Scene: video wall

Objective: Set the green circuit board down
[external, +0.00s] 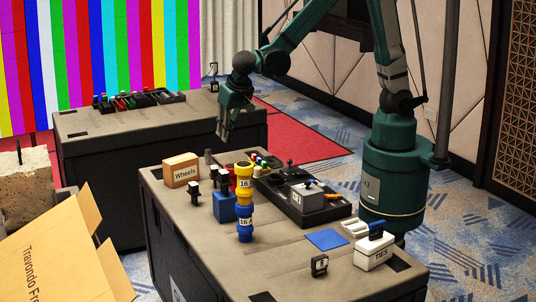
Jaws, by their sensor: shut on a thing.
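My gripper (225,134) hangs fingers down in the external view, above the gap between the two dark cases and near the right end of the back case. It is shut on a thin thing, taken as the green circuit board, which is too small and too dark among the fingers to make out. No green board shows clearly on either case top. A flat blue square (327,239) lies on the front case (285,262).
The front case carries a Wheels box (181,170), stacked yellow and blue connectors (244,200), a control panel (306,197) and a white TIES box (374,250). The back case (190,118) holds a tray of coloured items (135,100). Its right part is mostly clear.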

